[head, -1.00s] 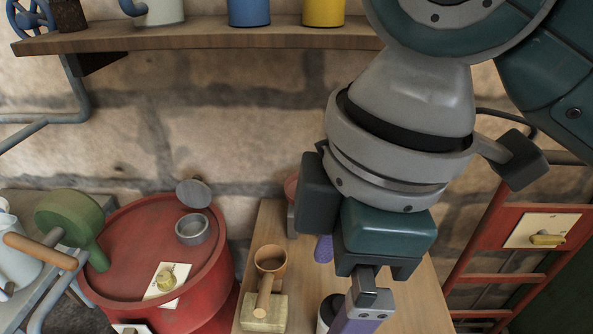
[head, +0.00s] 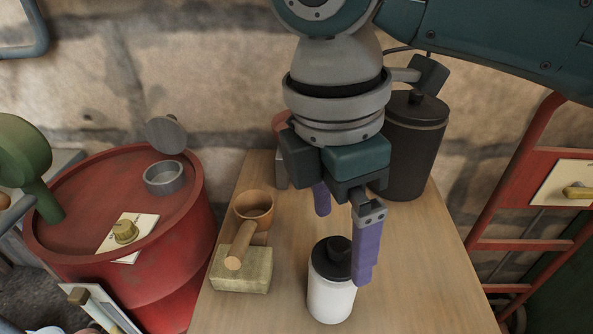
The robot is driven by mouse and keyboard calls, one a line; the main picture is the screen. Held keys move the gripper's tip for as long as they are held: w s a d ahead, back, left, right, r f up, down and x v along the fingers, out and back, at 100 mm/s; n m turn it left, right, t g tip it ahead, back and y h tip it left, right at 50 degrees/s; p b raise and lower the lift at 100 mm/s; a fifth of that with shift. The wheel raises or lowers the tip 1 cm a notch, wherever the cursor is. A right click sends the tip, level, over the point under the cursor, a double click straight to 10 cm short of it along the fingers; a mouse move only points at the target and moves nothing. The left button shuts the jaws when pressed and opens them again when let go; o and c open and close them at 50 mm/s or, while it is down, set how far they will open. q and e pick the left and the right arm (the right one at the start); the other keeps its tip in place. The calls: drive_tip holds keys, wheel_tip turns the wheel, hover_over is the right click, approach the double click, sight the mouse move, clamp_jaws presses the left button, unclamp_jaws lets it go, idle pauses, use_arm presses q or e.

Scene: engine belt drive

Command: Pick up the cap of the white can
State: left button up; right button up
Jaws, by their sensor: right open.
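The white can (head: 330,299) stands upright on the wooden table (head: 415,285). Its cap (head: 333,257) is black with a raised knob and sits on top of the can. My right gripper (head: 344,241) is open and empty, with its purple fingers pointing down. One finger shows in front of the right side of the cap, and the other is farther back to the left. I cannot tell whether either finger touches the cap. My left gripper is not in view.
A dark lidded canister (head: 413,150) stands behind my right gripper. A wooden cup with a handle (head: 253,212) rests by a pale block (head: 242,271) on the left. A red drum (head: 175,235) stands left of the table, and a red ladder-like frame (head: 530,245) stands right.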

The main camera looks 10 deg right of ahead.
sight(339, 244)
wheel_tip(339, 244, down, 3)
drive_tip(key=shift+w+d+f, duration=0.1)
drive_tip(key=shift+d+f, duration=0.05)
drive_tip(key=shift+f, duration=0.05)
drive_tip(key=shift+c, duration=0.4)
drive_tip(key=c, duration=1.2)
